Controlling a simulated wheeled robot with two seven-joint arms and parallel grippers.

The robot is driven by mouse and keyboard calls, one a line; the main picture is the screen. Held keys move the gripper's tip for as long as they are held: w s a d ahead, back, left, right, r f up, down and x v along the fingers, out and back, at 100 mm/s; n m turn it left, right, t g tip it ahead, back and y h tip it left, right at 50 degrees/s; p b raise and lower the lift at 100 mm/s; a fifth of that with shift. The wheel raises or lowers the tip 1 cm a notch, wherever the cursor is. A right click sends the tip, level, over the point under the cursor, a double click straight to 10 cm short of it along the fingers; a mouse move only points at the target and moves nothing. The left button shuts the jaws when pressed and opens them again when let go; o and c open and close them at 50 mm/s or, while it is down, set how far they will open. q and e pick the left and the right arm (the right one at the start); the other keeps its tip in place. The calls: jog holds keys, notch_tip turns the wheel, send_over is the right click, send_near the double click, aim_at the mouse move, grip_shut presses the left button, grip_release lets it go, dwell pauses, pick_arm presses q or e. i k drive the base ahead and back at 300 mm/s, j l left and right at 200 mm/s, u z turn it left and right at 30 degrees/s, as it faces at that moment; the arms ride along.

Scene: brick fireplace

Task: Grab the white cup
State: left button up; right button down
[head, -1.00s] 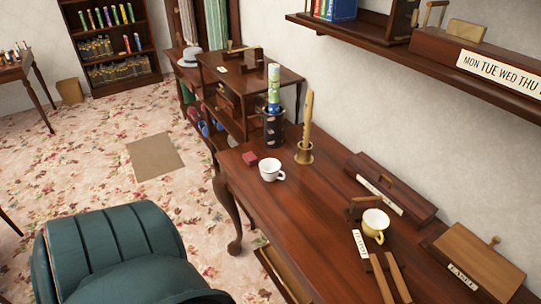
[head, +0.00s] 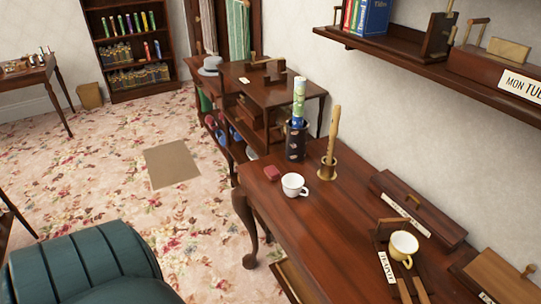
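The white cup (head: 293,185) stands upright on the wooden desk (head: 300,222), near its far left end. Its handle points right. A small red block (head: 272,172) sits just behind it to the left, and a brass candle holder (head: 328,168) with a tall candle stands behind it to the right. A second cup, cream-yellow (head: 403,248), stands nearer on the desk beside a label. Neither of my grippers is in view.
A green armchair (head: 80,265) stands at the lower left, before the desk. A dark patterned vase (head: 297,138) stands at the desk's far end. A wall shelf (head: 440,66) overhangs the right side. Flowered carpet (head: 110,190) lies open on the left.

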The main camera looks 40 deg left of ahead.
aim_at(292, 184)
jog(key=j+u, duration=0.35)
jog(key=u, duration=0.15)
jog(key=j+u, duration=0.45)
jog(key=i+l, duration=0.05)
jog(key=l, duration=0.05)
